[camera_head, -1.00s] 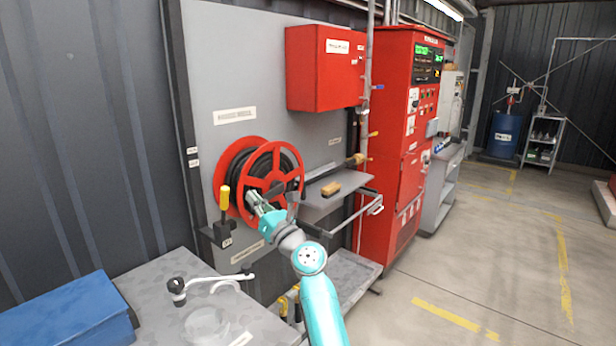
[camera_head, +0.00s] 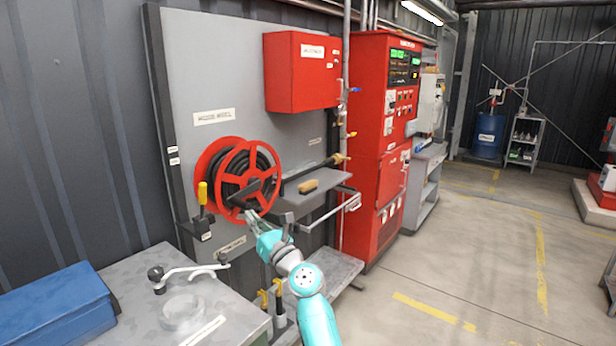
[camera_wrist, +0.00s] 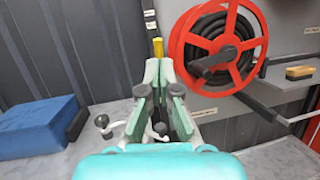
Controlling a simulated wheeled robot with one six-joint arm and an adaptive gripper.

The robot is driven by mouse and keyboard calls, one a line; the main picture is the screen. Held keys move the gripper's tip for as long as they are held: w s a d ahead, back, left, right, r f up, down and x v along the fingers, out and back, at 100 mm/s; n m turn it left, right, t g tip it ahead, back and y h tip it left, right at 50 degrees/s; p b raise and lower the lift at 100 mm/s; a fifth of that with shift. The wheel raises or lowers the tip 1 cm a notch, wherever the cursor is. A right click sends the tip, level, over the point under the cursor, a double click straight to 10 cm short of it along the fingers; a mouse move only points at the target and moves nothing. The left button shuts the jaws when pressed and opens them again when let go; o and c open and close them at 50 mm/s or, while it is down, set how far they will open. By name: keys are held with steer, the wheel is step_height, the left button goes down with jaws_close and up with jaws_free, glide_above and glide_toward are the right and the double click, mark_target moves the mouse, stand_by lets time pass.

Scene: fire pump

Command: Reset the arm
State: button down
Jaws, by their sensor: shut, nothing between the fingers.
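My teal arm reaches up from the bottom of the head view. My gripper (camera_head: 252,218) is shut and empty, just in front of the lower edge of the red hose reel (camera_head: 240,178). In the wrist view my gripper (camera_wrist: 159,64) points at the grey back panel, and the hose reel (camera_wrist: 218,48) stands to its right. The reel carries a coiled black hose and a dark crank arm. I cannot tell from these views how far the fingertips are from the reel.
A metal table (camera_head: 140,282) with a blue box (camera_head: 55,318) and a white-armed lever (camera_head: 190,271) lies at the lower left. A shelf (camera_head: 330,181) with a wooden brush (camera_head: 308,186) is right of the reel. A red cabinet (camera_head: 385,140) stands beyond.

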steer(key=s+d+f+n+h, duration=0.2)
steer(key=s+d+f, duration=0.35)
steer(key=f, duration=0.45)
steer(key=s+d+f+n+h, duration=0.25)
steer(key=s+d+f, duration=0.3)
steer(key=f, duration=0.35)
steer(key=s+d+f+n+h, duration=0.2)
steer(key=s+d+f, duration=0.3)
steer(key=f, duration=0.5)
steer(key=s+d+f+n+h, duration=0.2)
steer(key=s+d+f, duration=0.1)
steer(key=s, duration=0.3)
steer(key=s+d+f+n+h, duration=0.1)
steer(key=s+d+f+n, duration=0.1)
steer(key=s+d+f, duration=0.3)
steer(key=s+d+n+h, duration=0.1)
steer(key=s+d+n, duration=0.25)
steer(key=s, duration=0.75)
steer(key=s+d+n+h, duration=0.2)
steer(key=s+n, duration=0.2)
steer(key=s, duration=0.8)
steer(key=s+d+r+n, duration=0.1)
steer(key=s+r+n, duration=0.4)
steer(key=s, duration=0.4)
steer(key=s+d+r+n+g+h, duration=0.1)
steer(key=s+d+r+n, duration=0.1)
steer(key=s+r+n, duration=0.4)
steer(key=s, duration=0.4)
steer(key=shift+r+h, duration=0.1)
steer(key=shift+h, duration=0.15)
